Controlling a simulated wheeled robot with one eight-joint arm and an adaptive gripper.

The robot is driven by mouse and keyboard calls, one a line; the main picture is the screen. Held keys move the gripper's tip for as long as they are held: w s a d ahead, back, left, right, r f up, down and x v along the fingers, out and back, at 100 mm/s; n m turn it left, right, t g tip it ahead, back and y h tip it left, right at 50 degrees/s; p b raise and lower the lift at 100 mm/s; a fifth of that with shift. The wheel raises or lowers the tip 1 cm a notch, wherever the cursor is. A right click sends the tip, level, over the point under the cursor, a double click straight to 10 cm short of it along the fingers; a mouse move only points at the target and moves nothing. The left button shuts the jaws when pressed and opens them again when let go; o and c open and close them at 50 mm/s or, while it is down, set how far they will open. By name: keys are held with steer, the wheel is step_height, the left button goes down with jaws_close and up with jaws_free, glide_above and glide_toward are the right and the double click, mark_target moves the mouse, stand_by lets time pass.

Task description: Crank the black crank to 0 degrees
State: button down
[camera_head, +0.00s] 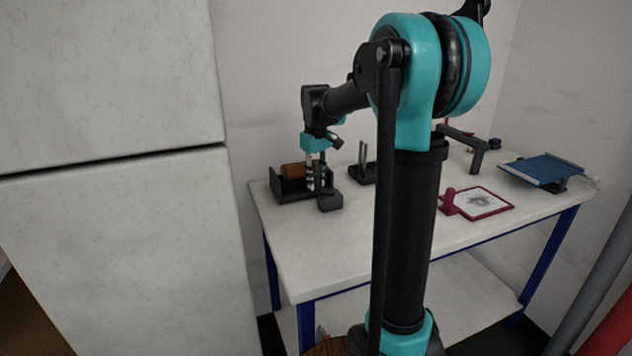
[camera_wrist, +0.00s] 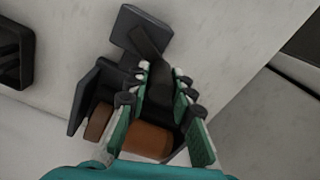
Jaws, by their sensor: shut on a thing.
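The black crank device stands at the left end of the white table, with a brown roller (camera_head: 293,170) in its black frame (camera_head: 279,190). The roller also shows in the wrist view (camera_wrist: 146,142). My gripper (camera_head: 314,184) points down at the device's near right side. In the wrist view my gripper (camera_wrist: 163,78) has its fingers closed around a black part of the crank (camera_wrist: 150,45). A dark square block (camera_wrist: 140,27) lies beyond the fingertips; it also shows in the head view (camera_head: 330,202). The fingers hide part of the crank, and its exact angle is unclear.
The white table (camera_head: 400,235) has blue legs. A black holder with upright prongs (camera_head: 363,170) stands right of the device. A red-framed board (camera_head: 477,203) and a blue-topped stand (camera_head: 545,169) are farther right. A large pale cabinet (camera_head: 115,80) is close on the left.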

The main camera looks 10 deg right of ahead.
steer(key=m, duration=0.1)
steer(key=w+m, duration=0.1)
steer(key=m, duration=0.1)
steer(key=shift+d, duration=0.25)
steer(key=m, duration=0.1)
steer(key=w+d+m, duration=0.1)
steer(key=m, duration=0.1)
steer(key=shift+w+m, duration=0.1)
steer(key=shift+m, duration=0.2)
steer(key=shift+w+d+m, duration=0.15)
steer(key=shift+d+m, duration=0.15)
steer(key=shift+m, duration=0.65)
steer(key=shift+w+d+m, duration=0.15)
steer(key=shift+d+m, duration=0.2)
steer(key=shift+m, duration=0.55)
steer(key=shift+w+d+m, duration=0.15)
steer(key=shift+d+m, duration=0.15)
steer(key=shift+m, duration=0.65)
steer(key=c, duration=1.3)
jaws_free()
steer(key=shift+r, duration=0.1)
step_height(320, 180, up, 12)
